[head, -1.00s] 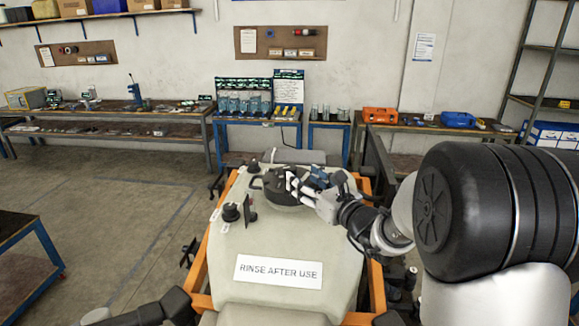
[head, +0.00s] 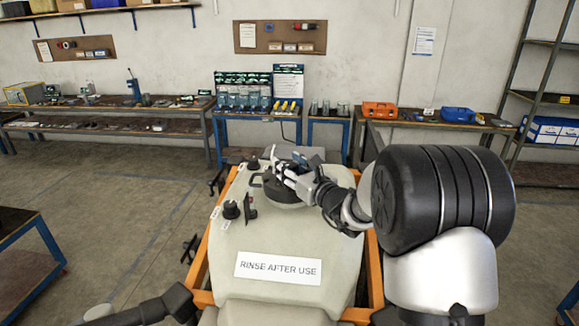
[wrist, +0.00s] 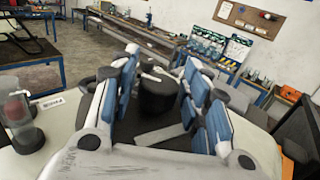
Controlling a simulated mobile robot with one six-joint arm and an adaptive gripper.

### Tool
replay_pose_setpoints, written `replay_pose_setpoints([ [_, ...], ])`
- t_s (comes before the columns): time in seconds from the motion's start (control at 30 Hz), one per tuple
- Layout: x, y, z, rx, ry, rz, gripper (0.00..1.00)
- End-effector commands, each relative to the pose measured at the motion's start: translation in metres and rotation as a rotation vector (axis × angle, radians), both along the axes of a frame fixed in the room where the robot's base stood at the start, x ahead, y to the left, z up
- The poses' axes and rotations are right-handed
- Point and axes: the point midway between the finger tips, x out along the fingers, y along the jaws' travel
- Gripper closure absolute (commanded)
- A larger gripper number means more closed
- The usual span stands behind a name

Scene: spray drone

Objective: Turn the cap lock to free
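The black tank cap (head: 283,196) sits on top of the pale tank (head: 235,285) in the head view. My gripper (head: 283,168) is over the cap and hides part of it. In the wrist view a dark round knob (wrist: 158,97) with a white mark on top stands between the two blue-padded fingers of my gripper (wrist: 160,92). The fingers are apart, one on each side of the knob, with what looks like a narrow gap on both sides. A grey bar (wrist: 160,134) lies in front of the knob. I cannot read the lock's position.
A black knob (head: 231,210) and an upright dark plate (head: 250,208) stand left of the cap. A smaller black knob (head: 253,164) is behind them. An orange frame (head: 203,262) surrounds the tank. Workbenches (head: 420,128) line the back wall; the floor at left is open.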

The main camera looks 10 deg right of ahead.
Motion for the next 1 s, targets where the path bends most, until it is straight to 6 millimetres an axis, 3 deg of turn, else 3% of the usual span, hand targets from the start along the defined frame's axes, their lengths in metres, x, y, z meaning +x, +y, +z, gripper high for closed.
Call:
replay_pose_setpoints([
  [0.5,-0.0002,0.0,0.0003,0.0,0.0,0.0,0.93],
  [0.77,0.0003,-0.0014,0.0007,-0.001,-0.001,0.039,0.93],
  [1.0,0.0009,-0.0022,0.0003,-0.003,-0.002,0.177,0.93],
])
